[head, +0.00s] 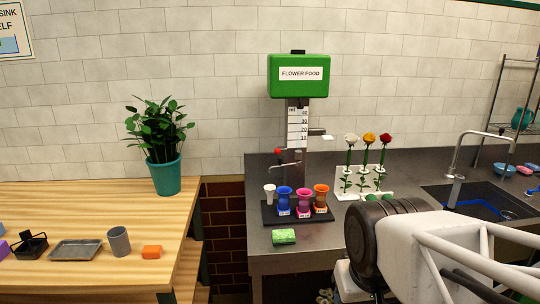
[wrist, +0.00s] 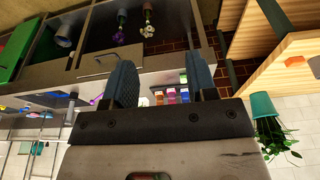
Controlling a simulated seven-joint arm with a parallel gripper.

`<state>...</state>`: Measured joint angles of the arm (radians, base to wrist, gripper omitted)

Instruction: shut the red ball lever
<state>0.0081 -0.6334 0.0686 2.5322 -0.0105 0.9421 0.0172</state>
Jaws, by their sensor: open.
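The red ball lever (head: 278,152) is a small red knob at the left side of the post under the green flower food box (head: 298,76). A thin grey spout (head: 286,167) shows just below the ball; the lever's exact angle is too small to tell. My gripper (wrist: 161,75) shows in the wrist view with its two blue-grey fingers spread apart and nothing between them. It is well away from the lever, which I cannot make out in the wrist view. In the head view my arm fills the lower right and the fingers are hidden.
A dark tray (head: 268,214) with several coloured cups stands in front of the post. A green sponge (head: 284,237) lies before it. A white rack (head: 362,193) with three flowers is to the right, then a sink (head: 490,200). A wooden table (head: 80,205) stands left.

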